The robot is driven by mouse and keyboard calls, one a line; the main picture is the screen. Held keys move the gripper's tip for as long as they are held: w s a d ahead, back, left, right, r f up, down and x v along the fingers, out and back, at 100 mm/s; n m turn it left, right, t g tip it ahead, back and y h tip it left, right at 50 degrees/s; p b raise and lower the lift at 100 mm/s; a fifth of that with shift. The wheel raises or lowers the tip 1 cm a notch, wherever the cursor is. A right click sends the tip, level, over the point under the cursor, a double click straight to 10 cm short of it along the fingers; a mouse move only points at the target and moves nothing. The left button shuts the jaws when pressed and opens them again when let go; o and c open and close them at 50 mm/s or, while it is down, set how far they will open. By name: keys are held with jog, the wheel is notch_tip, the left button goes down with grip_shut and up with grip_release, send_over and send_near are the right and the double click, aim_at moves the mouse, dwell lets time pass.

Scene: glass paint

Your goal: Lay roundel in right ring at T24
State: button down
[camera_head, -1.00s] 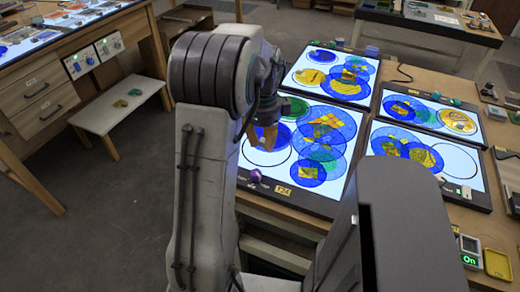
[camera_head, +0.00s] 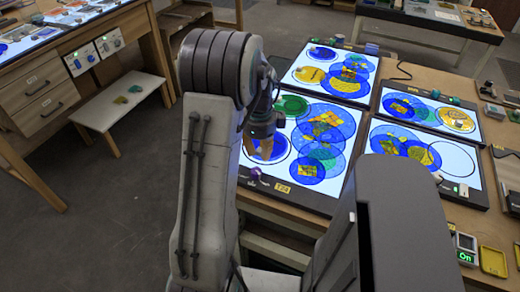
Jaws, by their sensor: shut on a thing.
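The light panel with the T24 label (camera_head: 283,189) lies at the near left of the workbench. A dark ring outline shows at its left, around my gripper (camera_head: 263,150). My gripper points down there, its orange fingers shut on the roundel. A blue patch (camera_head: 279,146) beside the fingers looks like the held roundel; the arm hides part of it, and I cannot tell whether it touches the panel. Overlapping blue discs (camera_head: 331,122) with yellow pieces cover the panel's right half. A green disc (camera_head: 291,106) lies at its upper left.
Another panel (camera_head: 455,187) to the right has an empty dark ring and blue discs. Two more panels lie behind. A purple knob (camera_head: 255,173) sits at T24's front edge. A yellow tray (camera_head: 493,262) is at lower right.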

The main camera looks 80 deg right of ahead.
jog(key=shift+f, duration=0.15)
jog(key=c, duration=1.2)
grip_release()
jog(key=r, duration=0.6)
jog(key=r+b, duration=0.1)
jog(key=r, duration=0.5)
jog(key=shift+w+a+r+b, duration=0.15)
jog(key=shift+a+r+b, duration=0.05)
jog(key=shift+r+b, duration=0.1)
